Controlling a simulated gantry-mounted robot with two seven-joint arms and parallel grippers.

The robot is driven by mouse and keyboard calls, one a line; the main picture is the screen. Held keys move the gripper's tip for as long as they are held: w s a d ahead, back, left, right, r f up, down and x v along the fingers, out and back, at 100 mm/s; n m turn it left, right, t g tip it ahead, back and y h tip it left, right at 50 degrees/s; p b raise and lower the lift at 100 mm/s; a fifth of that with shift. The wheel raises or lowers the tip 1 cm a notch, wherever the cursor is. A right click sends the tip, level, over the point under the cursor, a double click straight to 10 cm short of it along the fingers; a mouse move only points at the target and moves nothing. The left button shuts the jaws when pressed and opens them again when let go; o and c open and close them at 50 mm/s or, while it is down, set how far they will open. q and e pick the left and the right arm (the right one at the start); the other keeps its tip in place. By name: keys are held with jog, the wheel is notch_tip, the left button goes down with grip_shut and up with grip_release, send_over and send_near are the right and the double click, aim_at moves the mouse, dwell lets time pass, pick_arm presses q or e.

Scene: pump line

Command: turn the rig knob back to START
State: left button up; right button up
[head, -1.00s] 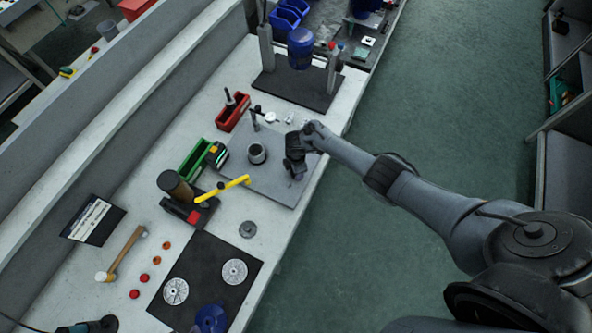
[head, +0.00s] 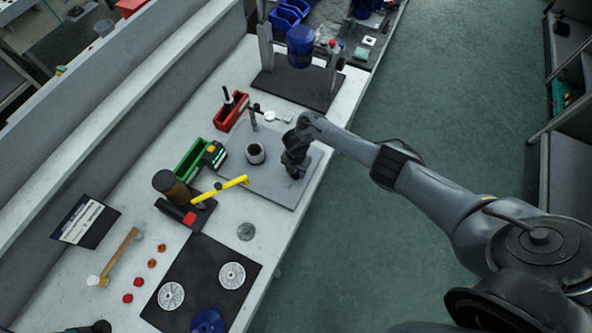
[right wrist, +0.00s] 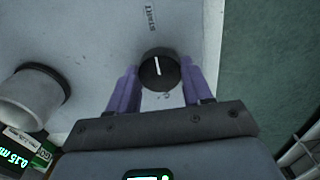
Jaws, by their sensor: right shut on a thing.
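The rig knob (right wrist: 159,70) is round and black with a white pointer line. In the right wrist view it sits on the grey rig plate (right wrist: 95,50), between my fingers. The pointer line points up, roughly toward the printed START label (right wrist: 151,18). A small mark (right wrist: 167,97) is printed below the knob, partly hard to read. My right gripper (right wrist: 159,80) is shut on the knob, one purple finger on each side. In the head view my right gripper (head: 294,165) is over the right part of the rig plate (head: 262,188) and hides the knob.
A grey cylinder (head: 256,153) stands on the plate left of my gripper, with a thin post (head: 253,118) behind it. A yellow-handled tool (head: 220,190), green bin (head: 190,160) and red bin (head: 232,110) are nearby. Open floor lies right of the bench.

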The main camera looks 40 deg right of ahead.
dwell(0.3)
jog(key=o, duration=0.8)
jog(key=shift+o, duration=1.2)
jog(key=shift+r, duration=0.15)
notch_tip(320, 180, up, 11)
jog(key=p, duration=0.2)
jog(key=shift+f, duration=0.2)
